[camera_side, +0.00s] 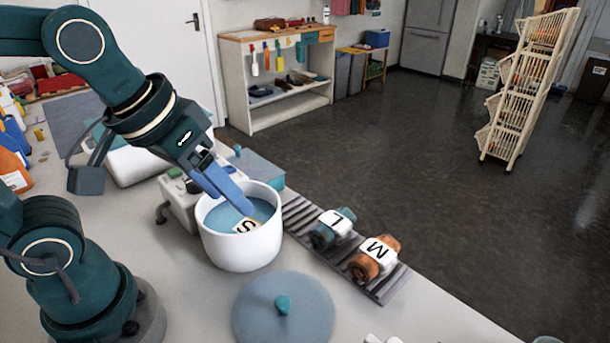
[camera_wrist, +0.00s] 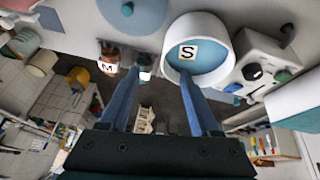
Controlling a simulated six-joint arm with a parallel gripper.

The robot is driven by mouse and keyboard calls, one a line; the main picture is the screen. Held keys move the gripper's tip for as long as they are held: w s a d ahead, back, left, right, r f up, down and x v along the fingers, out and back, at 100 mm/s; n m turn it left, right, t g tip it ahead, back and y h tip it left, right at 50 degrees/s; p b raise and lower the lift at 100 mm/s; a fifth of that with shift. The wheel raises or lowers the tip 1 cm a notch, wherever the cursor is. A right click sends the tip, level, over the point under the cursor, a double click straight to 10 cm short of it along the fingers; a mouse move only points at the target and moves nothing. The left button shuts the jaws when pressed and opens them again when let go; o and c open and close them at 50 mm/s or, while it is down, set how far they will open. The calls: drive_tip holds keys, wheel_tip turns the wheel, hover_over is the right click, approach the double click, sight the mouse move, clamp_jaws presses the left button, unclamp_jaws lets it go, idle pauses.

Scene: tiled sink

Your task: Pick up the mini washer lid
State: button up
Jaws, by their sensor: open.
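The mini washer lid (camera_side: 285,318) is a flat grey-blue disc with a teal knob. It lies on the counter in front of the washer; its edge also shows at the top of the wrist view (camera_wrist: 145,18). The mini washer (camera_side: 240,250) is a white round tub with blue inside and a card marked S (camera_side: 246,226) in it; the tub also shows in the wrist view (camera_wrist: 175,25). My gripper (camera_side: 238,205) is open and empty, its blue fingers over the tub opening, apart from the lid. I cannot tell how far down the tips reach. The fingers also show in the wrist view (camera_wrist: 157,78).
A ribbed grey rack (camera_side: 303,220) right of the washer holds a teal roll (camera_side: 325,236) marked L and an orange roll (camera_side: 370,270) marked M. A white control box (camera_side: 180,203) stands behind the tub. Counter left of the lid is clear.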

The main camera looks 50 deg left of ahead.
drive_tip(key=w+d+f+g, duration=0.3)
drive_tip(key=d+f, duration=0.2)
drive_tip(key=m+g, duration=0.1)
drive_tip(key=g, duration=0.1)
hover_over(283, 301)
wheel_tip(283, 301, down, 4)
drive_tip(key=shift+w+a+f, duration=0.1)
drive_tip(key=shift+f, duration=0.1)
drive_tip(key=shift+f+m, duration=0.3)
drive_tip(key=shift+f, duration=2.4)
clamp_jaws()
